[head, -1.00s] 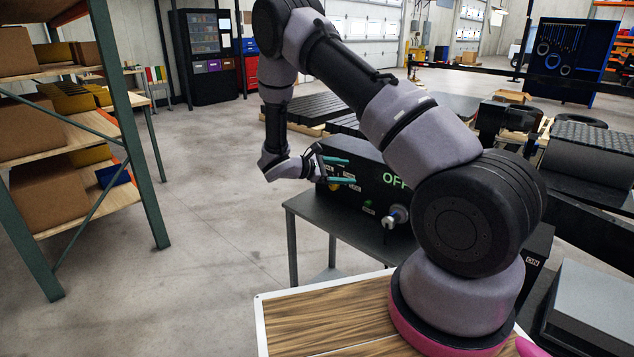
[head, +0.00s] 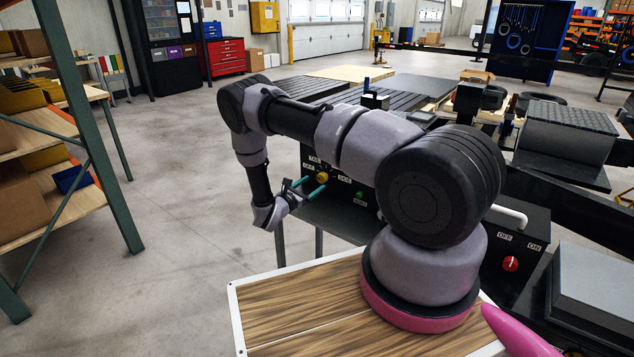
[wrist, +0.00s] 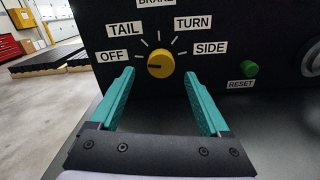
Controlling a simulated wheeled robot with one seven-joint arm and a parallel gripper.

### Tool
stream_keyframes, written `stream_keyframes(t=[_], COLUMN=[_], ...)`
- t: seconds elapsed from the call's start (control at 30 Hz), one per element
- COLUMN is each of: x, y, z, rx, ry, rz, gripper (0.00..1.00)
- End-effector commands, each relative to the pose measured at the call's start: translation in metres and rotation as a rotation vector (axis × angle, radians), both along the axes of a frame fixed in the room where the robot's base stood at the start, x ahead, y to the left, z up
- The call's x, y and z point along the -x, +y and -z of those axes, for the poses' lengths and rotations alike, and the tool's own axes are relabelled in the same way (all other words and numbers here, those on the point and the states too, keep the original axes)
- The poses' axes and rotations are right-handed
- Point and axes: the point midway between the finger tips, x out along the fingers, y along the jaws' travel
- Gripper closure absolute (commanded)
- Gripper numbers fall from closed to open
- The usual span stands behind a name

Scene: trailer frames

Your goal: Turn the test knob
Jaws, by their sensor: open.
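The test knob (wrist: 160,64) is a round yellow dial on the front of a black box (wrist: 283,25). Its dark pointer mark faces left, toward the OFF label (wrist: 111,56). Labels TAIL, TURN and SIDE fan around it, with BRAKE partly cut off at the top. The knob also shows in the head view (head: 322,178). My gripper (wrist: 160,78) is open, with its teal fingers on either side below the knob and apart from it. In the head view my gripper (head: 311,189) is in front of the box's panel.
A green RESET button (wrist: 249,69) is right of the knob. The box stands on a dark table (head: 335,215). A second black box with a red switch (head: 510,264) is at right. Shelving (head: 95,150) stands at left; the floor between is open.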

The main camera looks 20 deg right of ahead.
Motion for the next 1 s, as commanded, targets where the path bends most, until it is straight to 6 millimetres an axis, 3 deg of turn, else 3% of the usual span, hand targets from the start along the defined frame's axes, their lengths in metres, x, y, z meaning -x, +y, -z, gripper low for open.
stream_keyframes(t=[0.23, 0.6, 0.8, 1.0], x=[-0.017, -0.02, -0.02, -0.02], y=[-0.027, -0.031, -0.031, -0.031], z=[0.0, 0.0, 0.0, 0.0], rx=[-0.001, 0.0, 0.0, -0.004], ry=[-0.001, 0.0, 0.0, -0.006], rz=[0.002, 0.0, 0.001, 0.0], gripper=[0.2, 0.2, 0.96, 1.0])
